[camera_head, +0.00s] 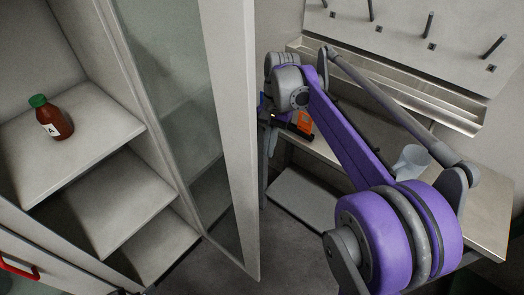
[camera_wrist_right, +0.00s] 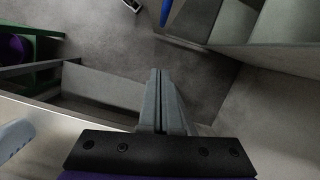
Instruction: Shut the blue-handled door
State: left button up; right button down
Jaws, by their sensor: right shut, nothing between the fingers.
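The tall glass-panelled door (camera_head: 232,130) stands open in the head view, swung out from the white cabinet. A small bit of blue (camera_head: 261,101) shows at its outer edge, mostly hidden behind the door edge and my arm. In the right wrist view a blue handle (camera_wrist_right: 172,12) shows at the top edge, beyond my fingertips and apart from them. My right gripper (camera_wrist_right: 160,73) is shut and empty, pointing over the floor. In the head view it (camera_head: 265,165) is just right of the door, partly hidden by it. My left gripper is not in view.
A brown bottle (camera_head: 52,119) with a green cap stands on a cabinet shelf (camera_head: 95,110). A red handle (camera_head: 18,268) is at lower left.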

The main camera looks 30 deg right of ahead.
jog(key=s+a+f, duration=0.3)
jog(key=a+f, duration=0.2)
jog(key=f, duration=0.3)
jog(key=shift+s, duration=0.2)
